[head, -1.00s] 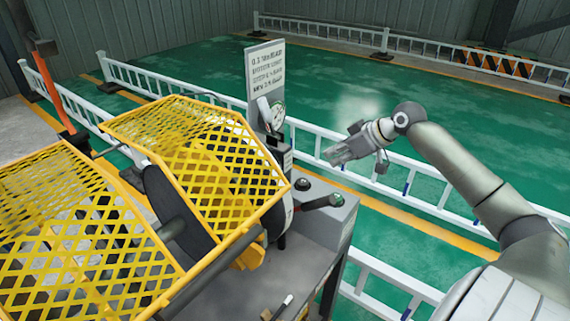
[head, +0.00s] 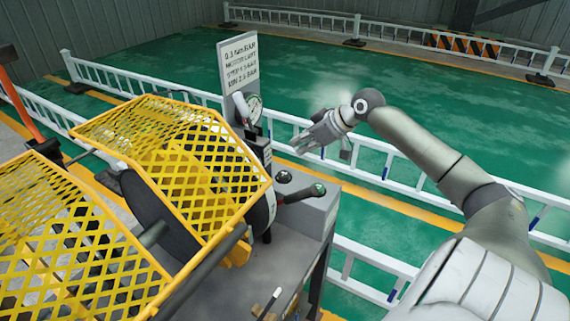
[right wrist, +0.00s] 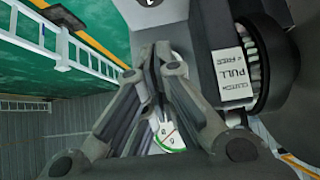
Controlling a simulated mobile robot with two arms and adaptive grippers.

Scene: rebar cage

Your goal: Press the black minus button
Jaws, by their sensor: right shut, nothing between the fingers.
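A black round button (head: 283,176) sits on top of the grey control box (head: 318,211) in the head view. At the top edge of the right wrist view, a black round part with a pale mark (right wrist: 150,2) is cut off; it may be this button, but its sign is not readable. My right gripper (head: 298,147) is above and slightly right of the button in the head view, apart from it. Its fingers are together and empty, as the right wrist view (right wrist: 160,57) also shows. My left gripper is out of view.
A lever with a green end (head: 318,189) sticks out beside the button. A yellow mesh guard (head: 190,160) covers the machine to the left. A sign plate (head: 238,65) and a gauge (head: 255,108) stand behind. White railings (head: 385,170) run beyond; green floor is open.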

